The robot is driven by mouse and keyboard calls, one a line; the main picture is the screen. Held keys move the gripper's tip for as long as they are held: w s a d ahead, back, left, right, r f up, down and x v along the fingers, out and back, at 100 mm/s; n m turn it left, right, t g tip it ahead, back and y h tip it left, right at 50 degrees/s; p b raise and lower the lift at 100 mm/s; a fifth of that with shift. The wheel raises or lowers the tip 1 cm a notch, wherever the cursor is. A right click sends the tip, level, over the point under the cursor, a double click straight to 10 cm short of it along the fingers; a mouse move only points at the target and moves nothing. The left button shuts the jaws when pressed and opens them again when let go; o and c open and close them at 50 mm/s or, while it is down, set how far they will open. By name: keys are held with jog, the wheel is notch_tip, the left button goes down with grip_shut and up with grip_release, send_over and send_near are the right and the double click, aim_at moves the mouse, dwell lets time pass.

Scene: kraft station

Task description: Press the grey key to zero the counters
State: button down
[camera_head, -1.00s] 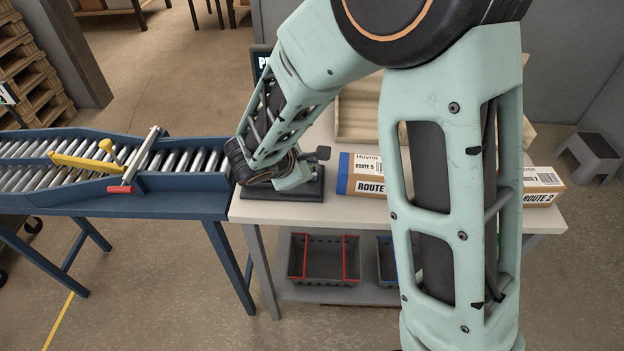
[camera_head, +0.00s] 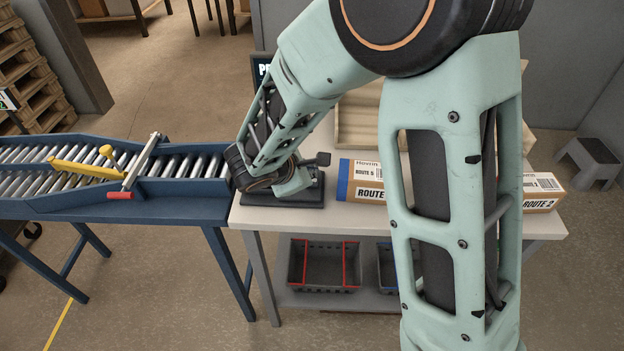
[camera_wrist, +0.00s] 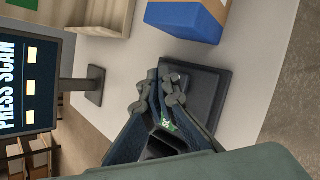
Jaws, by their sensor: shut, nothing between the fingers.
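A dark flat unit (camera_head: 312,201) lies on the white bench, mostly covered by my wrist in the head view. In the wrist view the same dark unit (camera_wrist: 212,92) lies under and beyond my fingertips. A screen (camera_wrist: 25,85) reads "PRESS SCAN" with several pale blocks.
A blue-ended "ROUTE 5" carton (camera_head: 366,181) stands right of the unit, with a "ROUTE 2" carton (camera_head: 541,191) farther right. A wooden tray (camera_head: 365,118) is behind. A roller conveyor (camera_head: 120,205) adjoins the bench (camera_head: 270,218) on the left.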

dwell(0.4)
jog(key=shift+f+b, duration=0.45)
jog(key=shift+b, duration=0.25)
jog(key=shift+f+b, duration=0.55)
jog(key=shift+b, duration=0.1)
dwell(0.5)
jog(key=shift+r, duration=0.1)
jog(key=shift+r+p, duration=0.6)
jog(key=shift+r, duration=0.3)
jog(key=shift+r, duration=0.1)
notch_tip(320, 180, up, 5)
jog(key=p, duration=0.3)
jog(key=shift+p, duration=0.3)
dwell(0.5)
